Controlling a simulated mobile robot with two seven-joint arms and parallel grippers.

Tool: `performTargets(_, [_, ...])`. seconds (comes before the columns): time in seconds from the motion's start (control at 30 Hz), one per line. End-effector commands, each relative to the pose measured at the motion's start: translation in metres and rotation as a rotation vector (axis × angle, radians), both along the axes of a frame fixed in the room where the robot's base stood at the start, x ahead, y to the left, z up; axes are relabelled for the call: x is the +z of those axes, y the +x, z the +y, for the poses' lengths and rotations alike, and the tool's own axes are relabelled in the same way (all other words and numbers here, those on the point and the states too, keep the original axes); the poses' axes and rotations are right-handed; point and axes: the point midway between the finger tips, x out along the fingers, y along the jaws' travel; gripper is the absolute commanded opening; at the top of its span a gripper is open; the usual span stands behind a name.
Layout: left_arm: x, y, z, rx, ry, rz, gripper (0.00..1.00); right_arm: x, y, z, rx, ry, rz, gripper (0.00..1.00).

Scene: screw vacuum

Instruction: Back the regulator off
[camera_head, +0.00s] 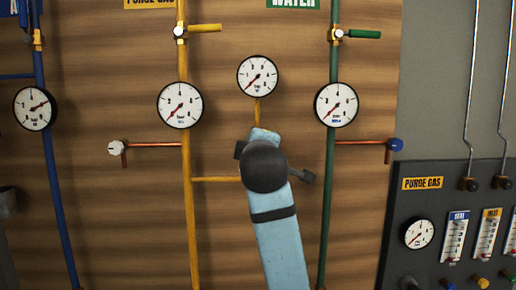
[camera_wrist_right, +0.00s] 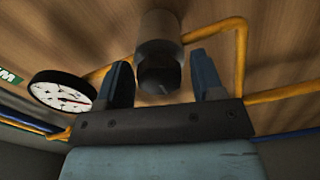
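The regulator (camera_wrist_right: 160,32) is a grey cylinder with a darker end facing the camera in the right wrist view. It sits on yellow piping against the wood panel. My right gripper (camera_wrist_right: 162,72) is open, its two blue fingers on either side of the regulator's dark end. Slim gaps seem to show on both sides; contact is unclear. In the head view my right arm comes up from the bottom and its dark round wrist part hides the regulator. A round white gauge (camera_head: 258,76) stands above it on a yellow stem; its needle points lower left. My left gripper is not in view.
Yellow pipe (camera_head: 187,232) and green pipe (camera_head: 329,200) run vertically beside my arm, with gauges (camera_head: 180,105) (camera_head: 336,104). Copper side branches end in a white fitting (camera_head: 116,148) and a blue one (camera_head: 396,145). A dark flowmeter panel (camera_head: 425,202) is at the right.

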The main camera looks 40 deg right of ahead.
Motion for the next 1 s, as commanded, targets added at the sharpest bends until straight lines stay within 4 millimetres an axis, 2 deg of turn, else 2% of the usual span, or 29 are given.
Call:
performTargets(0.3, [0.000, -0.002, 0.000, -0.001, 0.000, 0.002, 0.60, 0.000, -0.001, 0.001, 0.001, 0.001, -0.002, 0.69])
performTargets(0.43, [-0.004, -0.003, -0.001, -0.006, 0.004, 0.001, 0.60, 0.000, -0.009, 0.006, 0.001, 0.001, -0.004, 0.69])
performTargets(0.57, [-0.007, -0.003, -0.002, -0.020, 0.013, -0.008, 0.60, -0.001, -0.030, 0.019, 0.003, 0.001, -0.006, 0.69])
performTargets(0.8, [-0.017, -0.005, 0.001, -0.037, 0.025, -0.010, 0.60, -0.001, -0.078, 0.048, 0.003, 0.001, -0.006, 0.69])
performTargets(1.0, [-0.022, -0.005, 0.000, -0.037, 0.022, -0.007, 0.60, 0.000, -0.106, 0.065, 0.001, 0.001, -0.004, 0.69])
